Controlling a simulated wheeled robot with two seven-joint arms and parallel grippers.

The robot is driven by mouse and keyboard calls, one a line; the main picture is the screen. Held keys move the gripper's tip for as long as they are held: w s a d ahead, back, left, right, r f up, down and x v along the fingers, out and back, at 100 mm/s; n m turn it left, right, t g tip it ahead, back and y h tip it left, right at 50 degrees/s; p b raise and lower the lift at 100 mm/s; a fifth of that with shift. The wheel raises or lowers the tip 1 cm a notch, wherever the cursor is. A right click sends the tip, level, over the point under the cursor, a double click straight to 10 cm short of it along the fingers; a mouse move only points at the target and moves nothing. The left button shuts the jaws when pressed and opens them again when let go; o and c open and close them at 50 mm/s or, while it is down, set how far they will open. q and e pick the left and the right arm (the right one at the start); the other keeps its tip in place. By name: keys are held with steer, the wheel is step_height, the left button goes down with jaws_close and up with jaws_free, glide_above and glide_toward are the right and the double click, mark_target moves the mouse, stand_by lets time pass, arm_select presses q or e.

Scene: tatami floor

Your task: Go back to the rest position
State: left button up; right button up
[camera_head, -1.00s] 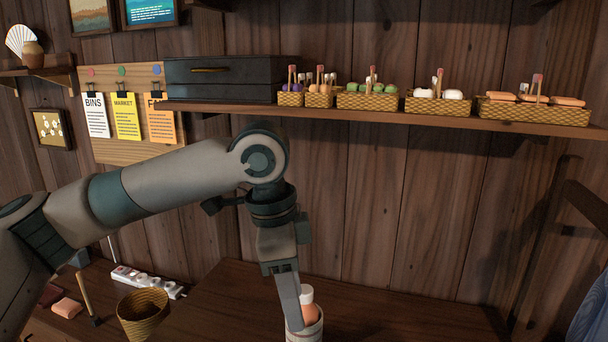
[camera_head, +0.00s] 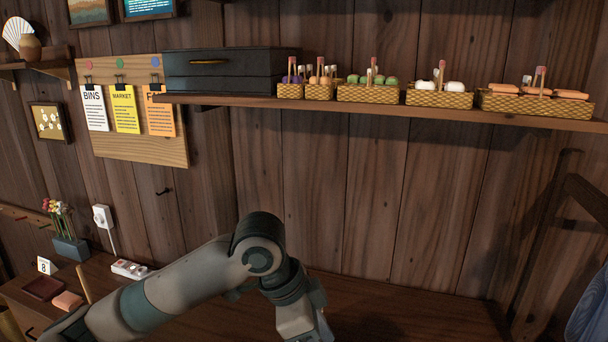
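My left arm comes in from the lower left and bends down at the wrist. The upper body of my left gripper (camera_head: 303,320) shows at the bottom edge, over the dark wooden table. Its fingers are below the picture, so I cannot see whether they are open or hold anything. My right gripper and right arm are not in view.
A wall shelf (camera_head: 420,109) carries a black case (camera_head: 230,72) and several small woven baskets (camera_head: 440,98). The table (camera_head: 390,308) runs along the wall below. A flower pot (camera_head: 70,248), a power strip (camera_head: 130,269) and a dark tray (camera_head: 42,289) stand at left.

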arm_select(q)
steer(key=s+a+f+n+t+h, duration=0.1)
steer(key=s+a+f+n, duration=0.15)
steer(key=f, duration=0.45)
steer(key=s+a+f+n+t, duration=0.2)
steer(key=f+n, duration=0.1)
steer(key=f, duration=0.3)
steer(key=s+a+f+n+t+h, duration=0.1)
steer(key=s+a+f+n, duration=0.15)
steer(key=f, duration=0.45)
steer(key=s+a+f+n+y, duration=0.35)
steer(key=s+a+f, duration=0.25)
steer(key=s+a, duration=0.35)
steer(key=s+a+f+n+y, duration=0.3)
steer(key=s+a+f+n, duration=0.15)
steer(key=s+a, duration=0.45)
step_height(320, 180, down, 28)
steer(key=r+m+g, duration=0.1)
steer(key=g, duration=0.1)
steer(key=s+a+f, duration=0.2)
steer(key=s+f, duration=0.7)
steer(key=f, duration=0.1)
steer(key=s+a+f+g, duration=0.1)
steer(key=s+f, duration=0.8)
steer(key=shift+s+a+f, duration=0.25)
steer(key=shift+a+f, duration=0.15)
steer(key=shift+y, duration=0.25)
